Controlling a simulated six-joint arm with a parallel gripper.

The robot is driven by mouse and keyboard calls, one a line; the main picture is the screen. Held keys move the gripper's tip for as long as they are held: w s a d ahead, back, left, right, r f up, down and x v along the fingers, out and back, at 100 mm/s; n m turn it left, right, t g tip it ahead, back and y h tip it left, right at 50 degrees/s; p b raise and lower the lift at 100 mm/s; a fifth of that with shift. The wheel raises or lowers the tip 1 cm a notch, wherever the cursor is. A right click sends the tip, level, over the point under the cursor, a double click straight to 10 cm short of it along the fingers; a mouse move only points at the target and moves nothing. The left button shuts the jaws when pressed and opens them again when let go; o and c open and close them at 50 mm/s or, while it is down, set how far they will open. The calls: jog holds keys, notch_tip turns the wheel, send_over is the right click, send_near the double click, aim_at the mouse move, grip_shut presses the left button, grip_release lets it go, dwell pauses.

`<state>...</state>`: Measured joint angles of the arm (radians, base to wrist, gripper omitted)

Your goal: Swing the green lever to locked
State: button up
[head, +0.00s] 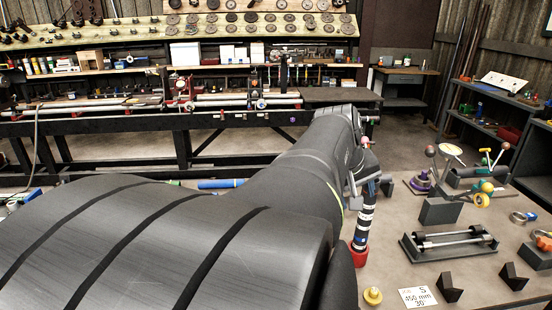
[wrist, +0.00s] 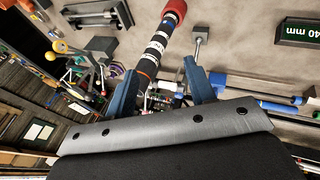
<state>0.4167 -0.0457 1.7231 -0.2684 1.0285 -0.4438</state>
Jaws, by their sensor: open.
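At the right of the head view, a bench fixture carries a small green lever (head: 497,158), among red-knobbed levers and a yellow ring (head: 481,200). It is too small to tell its exact position. The same cluster shows blurred at the left of the wrist view, with a yellow-green part (wrist: 68,77). My gripper (wrist: 160,68) is open, with its two blue fingers apart. It is empty. A striped black-and-white post (wrist: 155,50) with a red end shows between the fingers; I cannot tell how far beyond them it is. In the head view my arm partly hides the gripper.
The striped post (head: 365,215) stands upright in a red base beside my gripper. A black tray with a shaft (head: 448,241), a grey block (head: 438,211), black V-blocks (head: 449,289) and a sign card (head: 417,297) sit on the bench. Bare benchtop lies between them.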

jog(key=w+a+f+n+g+y, duration=0.1)
jog(key=w+f+n, duration=0.15)
jog(key=w, duration=0.85)
jog(key=w+a+f+n+g+y, duration=0.1)
jog(key=w+f+n+y, duration=0.15)
jog(key=w, duration=0.85)
jog(key=shift+h, duration=0.35)
jog(key=x, duration=1.6)
jog(key=shift+s+d+f, duration=0.1)
jog(key=shift+s+f, duration=0.2)
jog(key=shift+f, duration=0.1)
grip_shut()
